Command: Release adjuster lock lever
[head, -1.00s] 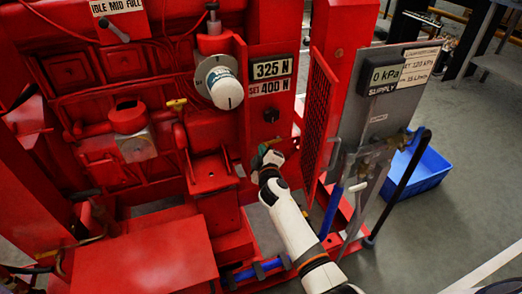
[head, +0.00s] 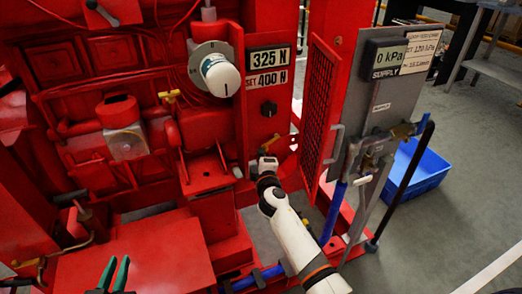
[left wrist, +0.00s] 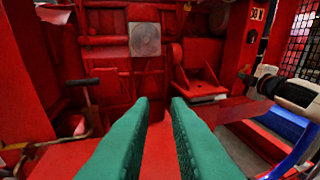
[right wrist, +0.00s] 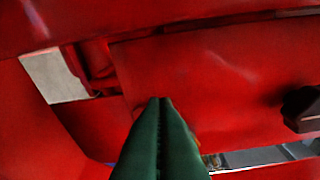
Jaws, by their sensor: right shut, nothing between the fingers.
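A small yellow lever (head: 269,143) shows on the red frame below the black knob (head: 268,109) in the head view; I cannot tell for sure that it is the adjuster lock lever. My right gripper (head: 262,159) is just below it, its fingertips mostly hidden by the wrist. In the right wrist view its green fingers (right wrist: 161,102) are pressed together, empty, in front of a red surface; contact is unclear. My left gripper (head: 114,275) is open and empty at the bottom of the head view. Its two fingers (left wrist: 159,103) are apart in the left wrist view.
Above the knob is a 325 N display (head: 271,61), with a white-capped round adjuster (head: 221,76) to its left. A red mesh guard (head: 319,105) stands right of my right gripper. Further right are a grey supply panel (head: 375,105) and a blue bin (head: 422,167).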

